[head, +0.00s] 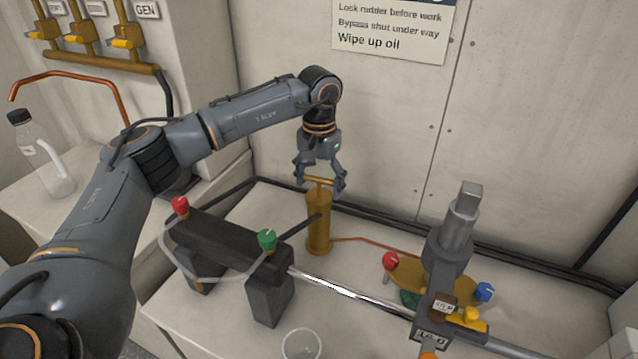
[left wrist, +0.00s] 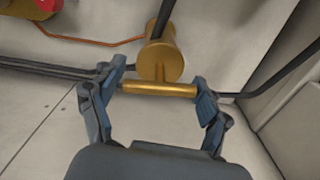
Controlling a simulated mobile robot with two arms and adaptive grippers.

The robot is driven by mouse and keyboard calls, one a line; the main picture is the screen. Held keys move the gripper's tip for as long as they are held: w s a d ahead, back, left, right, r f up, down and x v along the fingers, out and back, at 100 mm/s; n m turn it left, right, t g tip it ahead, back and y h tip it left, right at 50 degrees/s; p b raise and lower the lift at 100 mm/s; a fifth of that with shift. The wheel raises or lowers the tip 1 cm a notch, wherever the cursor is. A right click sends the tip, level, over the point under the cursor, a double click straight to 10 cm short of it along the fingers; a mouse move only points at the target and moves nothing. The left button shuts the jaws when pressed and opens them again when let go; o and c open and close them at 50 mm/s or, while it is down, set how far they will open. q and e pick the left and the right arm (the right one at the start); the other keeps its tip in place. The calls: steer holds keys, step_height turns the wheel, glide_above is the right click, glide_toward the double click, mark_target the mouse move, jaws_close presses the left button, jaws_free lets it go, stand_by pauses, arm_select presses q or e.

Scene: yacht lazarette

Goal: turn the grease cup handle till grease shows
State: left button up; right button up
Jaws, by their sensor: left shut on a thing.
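The grease cup (head: 318,222) is an upright brass cylinder near the back wall in the head view. Its T-shaped brass handle (head: 318,181) sits on top. My left gripper (head: 320,184) comes down from above and is shut on the two ends of the handle bar. The left wrist view shows the handle bar (left wrist: 158,89) between the two fingertips (left wrist: 160,92), with the cup body (left wrist: 161,60) beyond it. No grease can be made out in either view. My right gripper is not in view.
A dark cylinder (head: 222,240) with red and green knobs stands left of the cup. A grey upright post (head: 460,225) with red, blue and yellow knobs stands to the right. A clear cup (head: 301,345) is at the front edge. A bottle (head: 42,155) stands at far left.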

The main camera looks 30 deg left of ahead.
arm_select(q)
steer(key=shift+m, duration=0.6)
steer(key=o, duration=1.1)
steer(key=shift+r, duration=0.1)
step_height(320, 180, up, 12)
steer(key=shift+f, duration=0.1)
